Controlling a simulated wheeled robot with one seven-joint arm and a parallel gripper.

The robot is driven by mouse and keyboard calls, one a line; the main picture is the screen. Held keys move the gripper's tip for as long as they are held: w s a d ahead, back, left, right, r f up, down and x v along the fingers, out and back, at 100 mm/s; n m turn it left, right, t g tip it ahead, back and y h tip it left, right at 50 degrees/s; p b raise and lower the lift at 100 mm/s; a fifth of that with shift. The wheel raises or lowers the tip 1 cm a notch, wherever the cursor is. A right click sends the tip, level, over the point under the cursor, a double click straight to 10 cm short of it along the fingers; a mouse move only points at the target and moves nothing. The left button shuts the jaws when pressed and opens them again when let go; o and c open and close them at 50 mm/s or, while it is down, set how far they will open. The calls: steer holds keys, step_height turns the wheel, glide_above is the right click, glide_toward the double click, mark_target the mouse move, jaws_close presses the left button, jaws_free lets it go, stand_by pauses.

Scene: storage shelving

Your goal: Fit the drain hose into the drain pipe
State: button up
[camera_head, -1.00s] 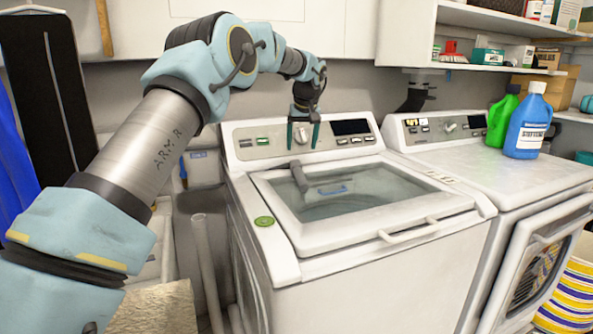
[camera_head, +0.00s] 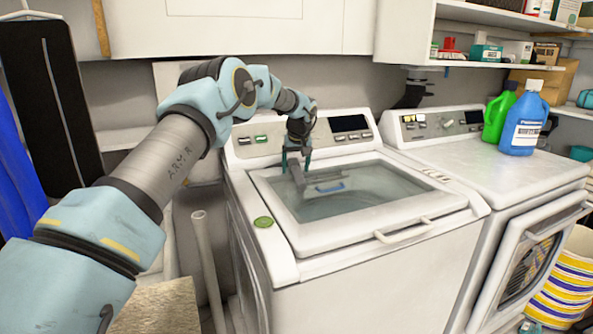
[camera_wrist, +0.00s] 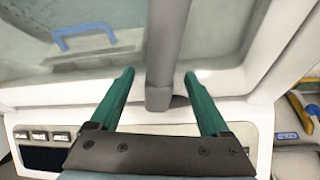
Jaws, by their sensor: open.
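The grey drain hose (camera_head: 299,178) lies on the glass lid of the washer, with its end toward the control panel. In the wrist view the hose (camera_wrist: 168,45) runs down between my two green fingers, and its end sits between them. My gripper (camera_head: 296,160) is open over the back edge of the lid. The fingers also show in the wrist view (camera_wrist: 159,76), one on each side of the hose with gaps. An upright pale pipe (camera_head: 207,262), which looks like the drain pipe, stands open-topped on the floor left of the washer.
The washer (camera_head: 380,270) has a blue-handled item (camera_head: 330,188) visible at its lid. A dryer (camera_head: 500,165) stands to the right with green (camera_head: 497,118) and blue (camera_head: 525,122) bottles on top. Shelves (camera_head: 480,64) hang above it.

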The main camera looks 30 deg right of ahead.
jaws_close()
stand_by(0.6)
